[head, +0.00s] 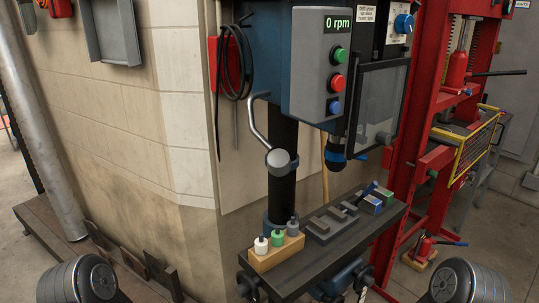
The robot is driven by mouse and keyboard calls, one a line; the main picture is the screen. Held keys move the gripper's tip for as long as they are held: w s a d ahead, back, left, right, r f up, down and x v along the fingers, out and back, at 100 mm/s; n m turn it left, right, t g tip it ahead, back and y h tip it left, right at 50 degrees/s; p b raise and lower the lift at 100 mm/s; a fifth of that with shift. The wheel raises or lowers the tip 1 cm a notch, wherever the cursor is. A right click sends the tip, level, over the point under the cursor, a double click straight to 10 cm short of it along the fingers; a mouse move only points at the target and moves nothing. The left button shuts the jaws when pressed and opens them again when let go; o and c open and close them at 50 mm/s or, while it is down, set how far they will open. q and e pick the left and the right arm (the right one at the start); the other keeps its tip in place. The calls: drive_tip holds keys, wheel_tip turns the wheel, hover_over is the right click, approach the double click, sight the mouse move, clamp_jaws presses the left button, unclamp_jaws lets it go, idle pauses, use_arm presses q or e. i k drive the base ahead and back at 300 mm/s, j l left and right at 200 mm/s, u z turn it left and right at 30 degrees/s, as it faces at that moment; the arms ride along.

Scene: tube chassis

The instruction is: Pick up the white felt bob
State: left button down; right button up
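The white felt bob (261,246) stands upright in a wooden block (277,257) on the left part of the drill press table (345,247). It is the leftmost of three bobs in a row. A green bob (278,237) is beside it and a grey bob (292,226) is at the right end. The lower part of the white bob is hidden in the block. Neither of my grippers is in view; only rounded parts of my arms show at the bottom left and bottom right corners.
The drill press column (283,170) rises behind the block, with a ball-ended lever (277,158) above the bobs. The control box (318,68) reads 0 rpm. A red press frame (415,130) stands further right.

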sight(261, 244)
drive_tip(key=l+u, duration=0.1)
drive_tip(key=l, duration=0.5)
drive_tip(key=l+u, duration=0.15)
drive_tip(key=l, duration=0.45)
drive_tip(key=l+u, duration=0.1)
drive_tip(key=l, duration=0.5)
drive_tip(key=k+l+u, duration=0.1)
drive_tip(key=l, duration=0.5)
drive_tip(key=k+l+u, duration=0.1)
drive_tip(key=l, duration=0.5)
drive_tip(key=k+l+u, duration=0.15)
drive_tip(key=l, duration=0.4)
